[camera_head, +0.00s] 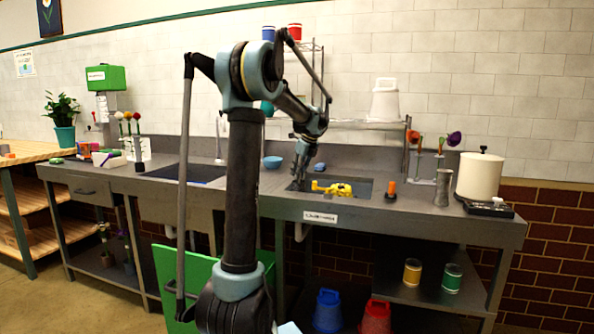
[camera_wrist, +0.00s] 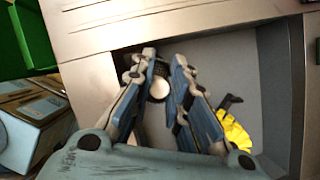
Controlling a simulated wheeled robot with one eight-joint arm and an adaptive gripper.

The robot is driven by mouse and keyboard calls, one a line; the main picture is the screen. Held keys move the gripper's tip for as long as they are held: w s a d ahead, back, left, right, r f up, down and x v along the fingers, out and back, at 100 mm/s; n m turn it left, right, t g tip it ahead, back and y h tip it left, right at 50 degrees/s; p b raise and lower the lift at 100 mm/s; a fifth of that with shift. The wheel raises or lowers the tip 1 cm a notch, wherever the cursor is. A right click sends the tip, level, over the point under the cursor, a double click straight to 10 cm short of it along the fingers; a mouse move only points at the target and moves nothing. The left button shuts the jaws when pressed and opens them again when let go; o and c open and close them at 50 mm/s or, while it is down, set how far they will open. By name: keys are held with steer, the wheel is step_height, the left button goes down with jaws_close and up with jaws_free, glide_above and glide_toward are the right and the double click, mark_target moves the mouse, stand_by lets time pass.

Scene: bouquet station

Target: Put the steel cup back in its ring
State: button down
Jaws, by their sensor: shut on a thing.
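My gripper (camera_head: 302,168) is low over the recessed basin (camera_head: 366,184) in the counter. In the wrist view its fingers (camera_wrist: 160,78) are closed around a small round thing with a pale face and dark sides (camera_wrist: 158,88). The fingers hide much of it, and I cannot tell whether it is the steel cup. A grey, metallic, waisted vessel (camera_head: 443,187) stands upright on the counter at the right, apart from my gripper. I cannot make out a ring for a cup in either view.
A yellow object (camera_head: 333,188) lies in the basin, right of my gripper; it also shows in the wrist view (camera_wrist: 234,130). An orange-topped item (camera_head: 391,189) stands right of the basin. A white canister (camera_head: 479,176) is farther right. A green bin (camera_head: 180,275) stands before the counter.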

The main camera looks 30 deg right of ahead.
mark_target(300, 180)
steer(key=shift+f, duration=2.8)
steer(key=shift+w+f, duration=0.1)
steer(key=shift+f, duration=1.15)
steer(key=c, duration=1.5)
jaws_free()
steer(key=shift+o, duration=0.2)
steer(key=v, duration=1.2)
steer(key=shift+f, duration=0.1)
